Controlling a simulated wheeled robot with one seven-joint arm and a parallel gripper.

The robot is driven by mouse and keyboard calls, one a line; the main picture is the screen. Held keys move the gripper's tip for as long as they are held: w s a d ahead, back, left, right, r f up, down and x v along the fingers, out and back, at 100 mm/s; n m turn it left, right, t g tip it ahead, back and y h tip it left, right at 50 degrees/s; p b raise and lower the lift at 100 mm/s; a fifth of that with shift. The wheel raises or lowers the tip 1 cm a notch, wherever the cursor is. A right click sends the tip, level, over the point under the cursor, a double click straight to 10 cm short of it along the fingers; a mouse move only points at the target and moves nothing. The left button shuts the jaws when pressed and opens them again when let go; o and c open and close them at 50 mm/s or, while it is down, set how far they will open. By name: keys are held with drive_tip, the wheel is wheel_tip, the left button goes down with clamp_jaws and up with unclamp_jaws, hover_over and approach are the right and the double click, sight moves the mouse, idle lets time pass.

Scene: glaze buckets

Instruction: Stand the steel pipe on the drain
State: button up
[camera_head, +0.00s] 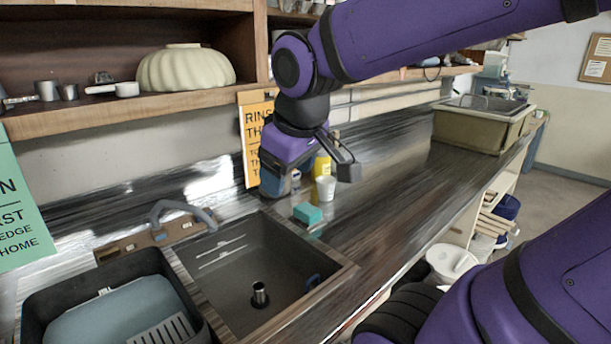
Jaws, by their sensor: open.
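The steel pipe (260,290) is a short shiny tube. It stands upright on the floor of the grey sink (222,266), with its open end up. A dark patch shows around its base. The drain itself is not clearly visible, so I cannot tell exactly how the pipe sits on it. My gripper (282,186) is open and points down over the counter behind the sink, well above and apart from the pipe. Its fingertips are small and partly hidden by the hand.
A teal sponge (308,214), a white cup (325,189) and a yellow bottle (322,164) stand right of my gripper. A grey faucet (182,212) rises behind the sink. A black tub (112,303) is at left.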

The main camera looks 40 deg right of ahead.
drive_tip(key=s+m, duration=0.1)
drive_tip(key=s+a, duration=0.1)
drive_tip(key=s, duration=0.1)
drive_tip(key=s+r+m+y, duration=0.1)
drive_tip(key=s, duration=0.1)
drive_tip(key=shift+s+a+m+t, duration=0.15)
drive_tip(key=shift+s+m+t, duration=0.15)
drive_tip(key=shift+t, duration=0.1)
drive_tip(key=shift+w, duration=0.1)
idle(0.7)
